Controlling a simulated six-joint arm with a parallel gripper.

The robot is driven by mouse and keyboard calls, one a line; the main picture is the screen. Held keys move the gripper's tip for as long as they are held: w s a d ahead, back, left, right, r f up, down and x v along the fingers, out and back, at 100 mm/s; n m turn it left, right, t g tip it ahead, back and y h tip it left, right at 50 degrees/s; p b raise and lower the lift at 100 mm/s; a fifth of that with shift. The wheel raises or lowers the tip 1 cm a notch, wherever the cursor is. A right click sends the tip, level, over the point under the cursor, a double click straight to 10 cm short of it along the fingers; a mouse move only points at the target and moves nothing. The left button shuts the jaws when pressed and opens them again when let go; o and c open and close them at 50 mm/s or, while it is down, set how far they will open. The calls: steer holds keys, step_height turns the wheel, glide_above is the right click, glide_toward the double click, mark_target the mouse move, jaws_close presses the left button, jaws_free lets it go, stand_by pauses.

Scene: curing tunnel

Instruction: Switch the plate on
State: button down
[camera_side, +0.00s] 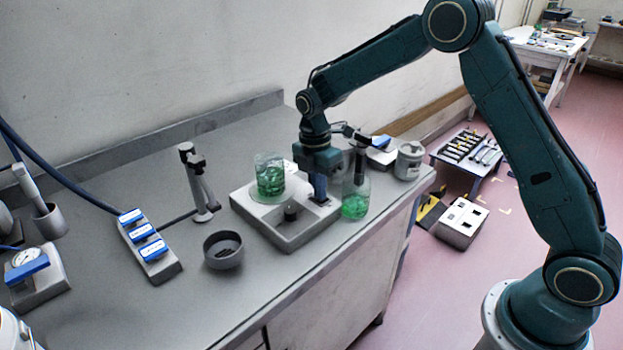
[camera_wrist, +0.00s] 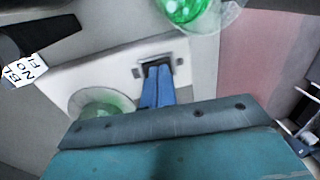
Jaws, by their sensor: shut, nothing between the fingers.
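A dark bowl (camera_side: 223,250), a stand (camera_side: 199,185) and a block with blue labels (camera_side: 150,248) are to the left. A lidded jar (camera_side: 408,161) is at the right. The front bench edge is near the plate.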

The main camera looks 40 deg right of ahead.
mark_target(313, 196)
steer(key=shift+w, duration=0.25)
steer(key=shift+r, duration=0.2)
steer(key=shift+r, duration=0.2)
step_height(313, 196, up, 13)
steer(key=w, duration=0.1)
steer(key=shift+w+r, duration=0.15)
steer(key=shift+w, duration=0.2)
stand_by(0.3)
steer(key=shift+s, duration=0.1)
